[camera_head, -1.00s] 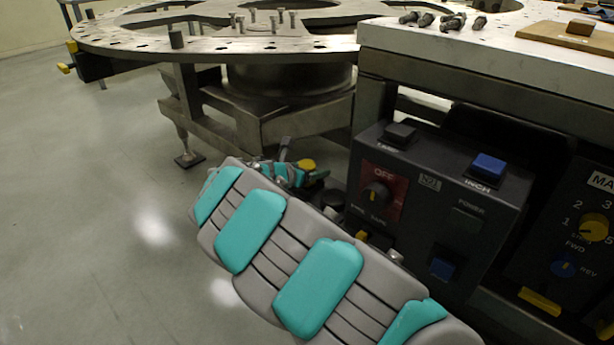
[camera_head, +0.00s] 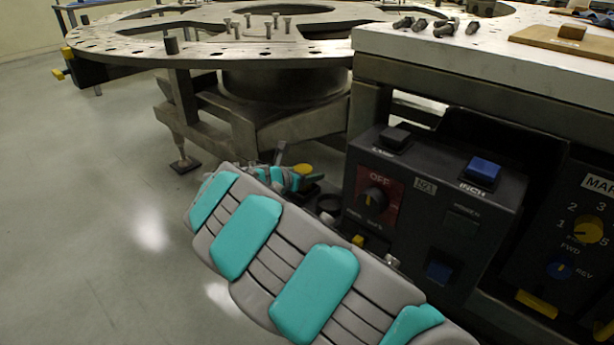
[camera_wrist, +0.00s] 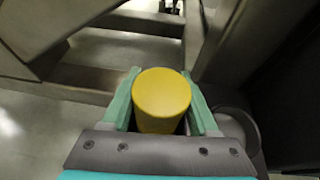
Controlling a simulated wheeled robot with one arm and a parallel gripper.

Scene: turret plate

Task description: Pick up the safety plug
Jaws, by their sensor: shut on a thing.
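The safety plug shows as a round yellow cap (camera_wrist: 162,98) in the wrist view, between the two teal fingers of my gripper (camera_wrist: 163,108). The fingers press on its sides from left and right. In the head view the yellow cap (camera_head: 303,169) shows small beyond my grey and teal arm, at my gripper (camera_head: 290,178). The plug's lower part is hidden, so I cannot tell whether it is clear of a socket.
A dark control box (camera_head: 435,205) with an OFF switch and blue buttons stands right of my gripper. The round turret plate (camera_head: 120,45) on its steel frame is behind. A white-topped bench (camera_head: 480,50) is above right. Open floor (camera_head: 80,220) lies left.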

